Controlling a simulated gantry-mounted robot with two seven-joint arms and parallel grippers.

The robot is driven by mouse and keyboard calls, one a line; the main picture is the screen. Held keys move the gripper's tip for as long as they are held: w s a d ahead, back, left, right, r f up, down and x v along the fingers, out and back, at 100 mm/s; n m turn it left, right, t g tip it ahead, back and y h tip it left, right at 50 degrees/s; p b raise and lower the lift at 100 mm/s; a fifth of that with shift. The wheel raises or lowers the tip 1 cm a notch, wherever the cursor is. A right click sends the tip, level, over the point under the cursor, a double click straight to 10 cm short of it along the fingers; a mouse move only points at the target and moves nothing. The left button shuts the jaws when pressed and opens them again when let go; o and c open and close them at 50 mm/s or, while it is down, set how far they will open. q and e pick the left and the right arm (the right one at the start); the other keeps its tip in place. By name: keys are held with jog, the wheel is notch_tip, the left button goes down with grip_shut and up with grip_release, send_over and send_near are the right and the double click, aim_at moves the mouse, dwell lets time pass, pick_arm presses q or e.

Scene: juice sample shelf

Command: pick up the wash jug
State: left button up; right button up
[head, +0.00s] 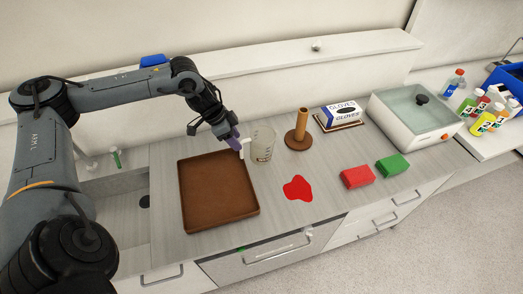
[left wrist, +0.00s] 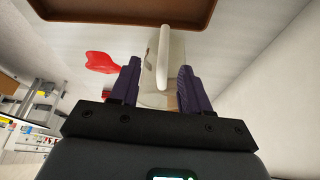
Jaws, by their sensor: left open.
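The wash jug (head: 264,146) is a clear, upright beaker-like jug with a white handle, standing on the grey counter just right of the brown tray. My left gripper (head: 237,142) is at the jug's handle side, its purple fingers close to the handle. In the left wrist view, my left gripper (left wrist: 159,72) is open, with one finger on each side of the jug's white handle (left wrist: 163,50). Whether the fingers touch the handle cannot be told. The jug's body is partly hidden behind the handle and fingers there. My right gripper is not in view.
The brown tray (head: 219,233) is empty, left of the jug.

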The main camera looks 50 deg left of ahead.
aim_at(256, 148)
pick_arm(q)
jog(key=shift+w+x, duration=0.1)
jog(key=shift+x, duration=1.5)
jog(key=shift+w+x, duration=0.15)
jog(key=shift+x, duration=1.4)
jog(key=shift+a, duration=0.15)
jog(key=shift+r, duration=0.1)
grip_shut()
